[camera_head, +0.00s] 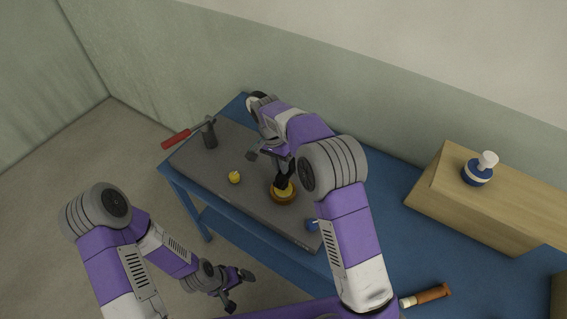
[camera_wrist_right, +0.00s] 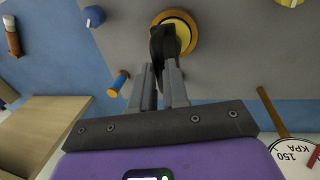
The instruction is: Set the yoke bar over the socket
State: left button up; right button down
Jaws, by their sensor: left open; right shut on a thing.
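The socket (camera_head: 285,198) is a round orange-brown ring with a yellow middle on the grey board. It also shows at the top of the right wrist view (camera_wrist_right: 190,38). My right gripper (camera_head: 284,170) is shut on a dark bar (camera_wrist_right: 163,48), which I take for the yoke bar. The bar overlaps part of the socket in both views. I cannot tell whether it touches the socket. The right fingers also show in the right wrist view (camera_wrist_right: 160,78). My left gripper (camera_head: 240,289) is open and empty, low in front of the blue table.
The grey board (camera_head: 215,170) lies on the blue table (camera_head: 365,265). A wooden block (camera_head: 440,205) bears a blue-and-white bottle (camera_head: 477,172). A gauge (camera_wrist_right: 297,157) shows in the wrist view.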

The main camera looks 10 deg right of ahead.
dwell(0.4)
jog(key=c, duration=1.1)
grip_release()
jog(key=shift+w, duration=0.15)
jog(key=r, duration=0.5)
jog(key=w+a+r, duration=0.1)
jog(key=r, duration=0.1)
jog(key=shift+a+r+p, duration=0.1)
jog(key=shift+r+p, duration=0.15)
jog(key=shift+p, duration=0.1)
